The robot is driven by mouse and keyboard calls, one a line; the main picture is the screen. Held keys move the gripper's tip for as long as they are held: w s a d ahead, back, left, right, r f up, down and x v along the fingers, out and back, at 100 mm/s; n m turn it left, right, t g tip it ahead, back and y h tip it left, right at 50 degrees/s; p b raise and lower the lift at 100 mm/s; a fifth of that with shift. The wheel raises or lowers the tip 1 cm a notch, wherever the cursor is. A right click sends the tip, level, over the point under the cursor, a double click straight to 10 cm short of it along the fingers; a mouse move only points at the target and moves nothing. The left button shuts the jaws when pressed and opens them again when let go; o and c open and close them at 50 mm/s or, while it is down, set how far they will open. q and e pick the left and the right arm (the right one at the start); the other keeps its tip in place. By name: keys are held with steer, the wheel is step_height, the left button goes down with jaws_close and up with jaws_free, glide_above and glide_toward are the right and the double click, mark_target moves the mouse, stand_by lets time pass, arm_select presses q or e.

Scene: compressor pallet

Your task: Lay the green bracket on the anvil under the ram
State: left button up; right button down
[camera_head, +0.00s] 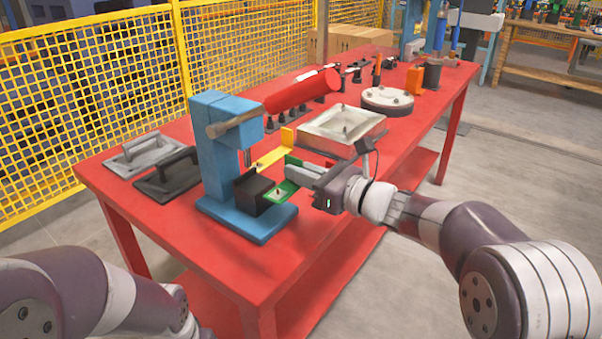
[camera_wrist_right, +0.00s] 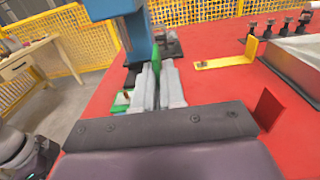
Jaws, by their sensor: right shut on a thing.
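The blue press (camera_head: 217,158) stands at the near left part of the red table, its ram (camera_head: 247,158) above a black anvil block (camera_head: 255,190). My right gripper (camera_head: 290,170) is shut on the green bracket (camera_head: 281,192), to the right of the anvil. The bracket's flat leg reaches beside the anvil; I cannot tell whether it touches. In the right wrist view the fingers (camera_wrist_right: 157,82) point at the press (camera_wrist_right: 138,38), with green bracket parts (camera_wrist_right: 121,99) showing around them. My left arm shows at lower left, but its gripper is out of view.
A yellow bracket (camera_head: 273,155) stands just behind the green one. A red cylinder (camera_head: 302,90) is behind the press lever (camera_head: 235,122). A silvery tray (camera_head: 325,135) lies behind my right gripper. Two handled plates (camera_head: 150,155) lie left of the press. The table's front right is clear.

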mark_target(286, 179)
steer(key=shift+w+a+f+b, duration=0.1)
steer(key=shift+w+a+b, duration=0.1)
steer(key=shift+b, duration=0.1)
steer(key=shift+b+x, duration=0.65)
steer(key=shift+x, duration=0.5)
steer(key=shift+w+a, duration=0.2)
steer(key=shift+a, duration=0.05)
steer(key=shift+b+x, duration=0.45)
steer(key=shift+x, duration=1.25)
steer(key=shift+b, duration=0.3)
